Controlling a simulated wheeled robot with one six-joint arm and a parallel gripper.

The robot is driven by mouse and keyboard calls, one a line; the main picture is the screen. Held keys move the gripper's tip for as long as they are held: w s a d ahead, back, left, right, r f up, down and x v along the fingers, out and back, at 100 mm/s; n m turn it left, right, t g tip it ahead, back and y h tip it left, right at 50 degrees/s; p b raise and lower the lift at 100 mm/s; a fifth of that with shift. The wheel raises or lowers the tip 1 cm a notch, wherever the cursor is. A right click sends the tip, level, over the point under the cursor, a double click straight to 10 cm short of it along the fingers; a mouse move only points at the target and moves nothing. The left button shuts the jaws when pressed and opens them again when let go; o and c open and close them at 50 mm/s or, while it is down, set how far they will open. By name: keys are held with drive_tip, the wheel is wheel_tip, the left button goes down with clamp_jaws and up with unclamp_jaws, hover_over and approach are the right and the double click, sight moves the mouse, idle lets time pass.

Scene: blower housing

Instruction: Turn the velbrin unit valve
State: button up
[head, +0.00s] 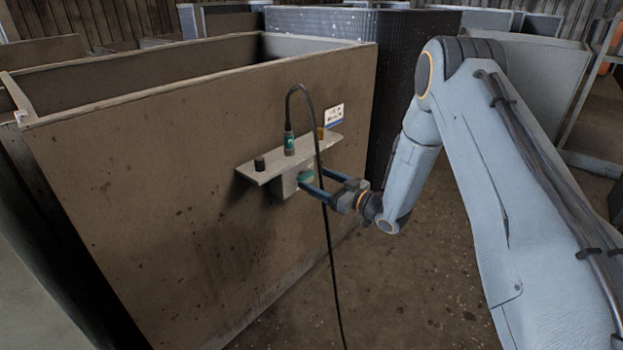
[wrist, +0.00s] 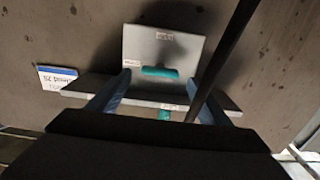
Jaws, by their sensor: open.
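The valve shows in the wrist view as a teal bar handle (wrist: 160,72), lying crosswise on the face of a grey box (wrist: 162,45). In the head view the teal handle (head: 305,176) is partly hidden behind my fingers, on the box under a grey shelf. My gripper (head: 313,180) is open in front of the box. In the wrist view the fingers of my gripper (wrist: 158,79) stand on either side of the handle, with a gap at each side. I cannot tell how far the tips are from the box face.
A black cable (head: 329,240) loops from a teal connector (head: 289,143) on the shelf (head: 270,166) and hangs beside my fingers. It crosses the wrist view close to the right finger. Floor to the lower right is clear.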

sight(306, 176)
drive_tip(key=shift+x, duration=1.5)
drive_tip(key=shift+d, duration=0.1)
drive_tip(key=shift+c, duration=0.4)
drive_tip(key=c, duration=1)
drive_tip(key=shift+o, duration=0.2)
